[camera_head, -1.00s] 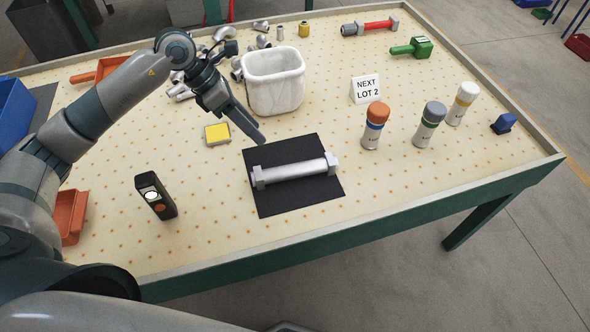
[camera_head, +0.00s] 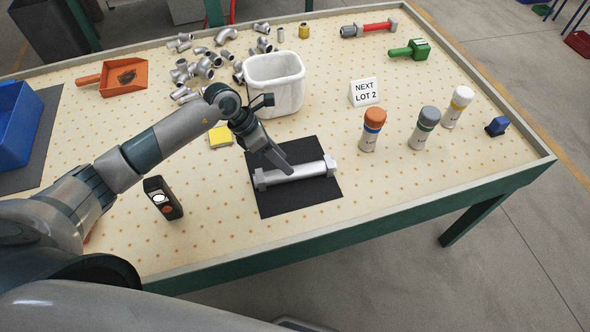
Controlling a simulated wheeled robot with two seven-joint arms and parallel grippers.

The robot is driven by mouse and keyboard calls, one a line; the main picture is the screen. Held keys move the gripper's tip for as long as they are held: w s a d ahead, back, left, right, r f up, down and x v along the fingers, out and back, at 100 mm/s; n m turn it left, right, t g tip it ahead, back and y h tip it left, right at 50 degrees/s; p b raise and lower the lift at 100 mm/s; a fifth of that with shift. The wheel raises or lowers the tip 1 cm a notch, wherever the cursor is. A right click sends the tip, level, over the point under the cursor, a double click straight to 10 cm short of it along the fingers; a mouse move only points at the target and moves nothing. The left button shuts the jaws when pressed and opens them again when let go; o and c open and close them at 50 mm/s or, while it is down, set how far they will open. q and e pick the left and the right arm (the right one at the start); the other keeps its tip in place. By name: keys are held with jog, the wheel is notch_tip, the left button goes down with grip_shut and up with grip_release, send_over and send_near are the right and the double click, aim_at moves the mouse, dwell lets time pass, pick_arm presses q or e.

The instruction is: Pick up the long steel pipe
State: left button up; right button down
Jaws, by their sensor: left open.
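The long steel pipe (camera_head: 302,170) lies on a black mat (camera_head: 290,205) near the front middle of the table, with a wider fitting at each end. It tilts slightly, its right end farther back. My right gripper is not in view.
A white bin (camera_head: 275,85) stands behind the mat. A yellow-topped block (camera_head: 220,136) and a black handheld device (camera_head: 163,198) are to the left. Several capped bottles (camera_head: 372,130) and a sign (camera_head: 364,91) stand to the right. The table right of the mat is clear.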

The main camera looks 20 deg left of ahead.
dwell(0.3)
pick_arm(q)
jog(key=shift+w+d+f+p, duration=0.1)
jog(key=shift+d+f+p, duration=0.3)
jog(key=shift+p, duration=0.2)
jog(key=p+x, duration=0.1)
jog(key=x, duration=0.2)
jog(key=shift+w+a+p, duration=0.1)
jog(key=shift+w+p, duration=0.05)
jog(key=shift+p, duration=0.2)
jog(key=shift+d+f, duration=0.25)
jog(key=shift+f, duration=0.3)
grip_shut()
jog(key=shift+w+r, duration=0.1)
